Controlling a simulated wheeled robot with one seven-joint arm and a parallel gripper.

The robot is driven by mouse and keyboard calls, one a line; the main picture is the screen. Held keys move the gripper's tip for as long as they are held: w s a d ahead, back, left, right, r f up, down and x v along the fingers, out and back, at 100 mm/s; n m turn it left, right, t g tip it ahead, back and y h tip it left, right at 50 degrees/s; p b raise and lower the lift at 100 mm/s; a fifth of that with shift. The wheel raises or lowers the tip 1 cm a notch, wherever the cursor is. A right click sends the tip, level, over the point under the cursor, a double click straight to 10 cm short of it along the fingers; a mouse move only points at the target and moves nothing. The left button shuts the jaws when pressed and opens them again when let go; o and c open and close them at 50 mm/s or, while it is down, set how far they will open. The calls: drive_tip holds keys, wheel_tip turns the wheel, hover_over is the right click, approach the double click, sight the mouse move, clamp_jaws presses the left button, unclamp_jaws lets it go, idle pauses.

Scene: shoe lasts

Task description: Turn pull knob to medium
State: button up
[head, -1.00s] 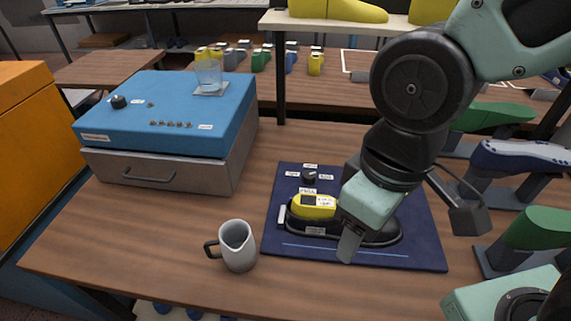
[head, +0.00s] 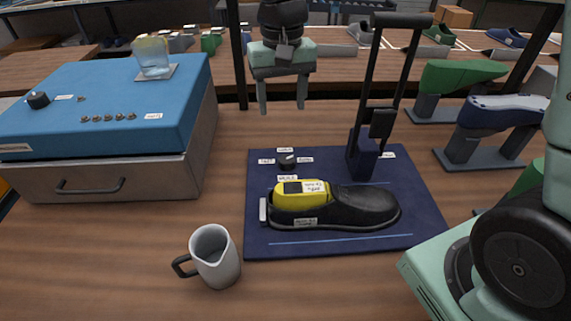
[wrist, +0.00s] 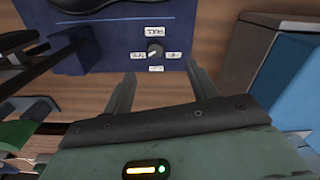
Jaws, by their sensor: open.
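The pull knob (head: 287,160) is a small dark round knob with a light mark, at the back left of a navy board (head: 345,244). Small white labels surround it, too small to read surely. It also shows in the wrist view (wrist: 155,52), with labels on its sides, and nothing covers it. My gripper (head: 283,108) hangs fingers down above the table, higher than the knob and seemingly a little behind it. In the wrist view my gripper (wrist: 160,72) has its fingers wide apart, empty, with the knob just beyond their tips. It touches nothing.
A black shoe (head: 365,207) with a yellow last (head: 302,195) lies in front of the knob. A tall black lever frame (head: 367,140) stands right of it. A grey mug (head: 216,258) and a blue-topped drawer box (head: 110,105) with a glass (head: 152,58) are at left.

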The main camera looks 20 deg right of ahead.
drive_tip(key=w+d+f+m, duration=0.1)
drive_tip(key=w+d, duration=0.1)
drive_tip(key=w, duration=0.1)
approach(286, 159)
wheel_tip(286, 159, down, 9)
drive_tip(key=shift+s+a+f, duration=0.1)
drive_tip(key=shift+c, duration=0.4)
drive_tip(key=c, duration=0.9)
